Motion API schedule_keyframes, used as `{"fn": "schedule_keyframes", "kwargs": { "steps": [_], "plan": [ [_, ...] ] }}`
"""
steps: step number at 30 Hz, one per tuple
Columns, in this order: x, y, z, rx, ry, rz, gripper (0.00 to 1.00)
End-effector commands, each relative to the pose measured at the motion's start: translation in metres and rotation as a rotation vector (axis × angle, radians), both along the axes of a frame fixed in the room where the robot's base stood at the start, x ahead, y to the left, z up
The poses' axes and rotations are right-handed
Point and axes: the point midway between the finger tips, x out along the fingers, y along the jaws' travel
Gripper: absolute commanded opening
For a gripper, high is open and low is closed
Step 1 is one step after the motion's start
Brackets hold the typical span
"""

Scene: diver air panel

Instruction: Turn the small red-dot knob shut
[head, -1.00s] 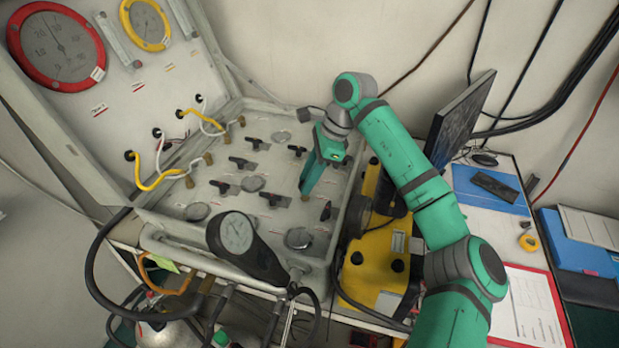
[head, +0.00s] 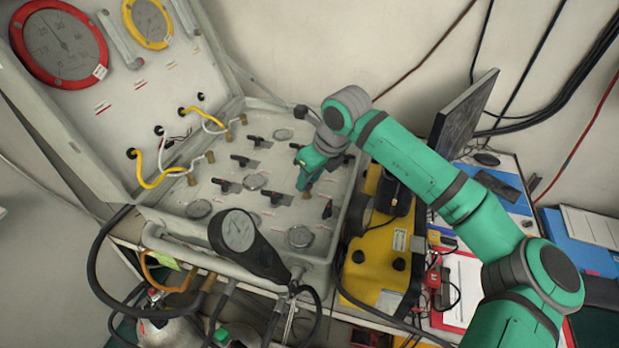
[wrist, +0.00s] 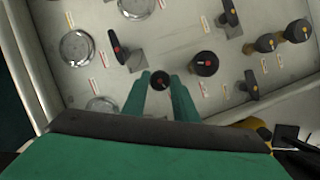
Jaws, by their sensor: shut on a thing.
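In the wrist view a small round black knob (wrist: 159,78) with a red dot on its cap sits between the two green fingers of my gripper (wrist: 161,84). The fingers are shut on it, one on each side. A larger round black knob (wrist: 205,63) with a red mark stands just right of the fingers, apart from them. In the head view my gripper (head: 303,186) reaches down to the right part of the panel (head: 235,203), and the small knob is mostly hidden there.
Several black lever handles, one with a red dot (wrist: 118,48), stand around the fingers. Round gauges (wrist: 77,48) lie flush at left, and brass-coloured fittings (wrist: 266,43) stand at right. A handheld gauge (head: 238,232) is at the panel's front edge. A yellow case (head: 380,262) is beside the panel.

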Motion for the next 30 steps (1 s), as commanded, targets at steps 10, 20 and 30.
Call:
{"fn": "schedule_keyframes", "kwargs": {
  "steps": [10, 20, 30],
  "plan": [
    [-0.0025, 0.0033, 0.0005, 0.0, 0.002, -0.222, 0.04],
    [-0.0028, 0.0041, 0.0003, 0.0, 0.004, -0.311, 0.04],
    [-0.0025, 0.0045, 0.0, 0.0, 0.004, -0.318, 0.04]
  ]
}}
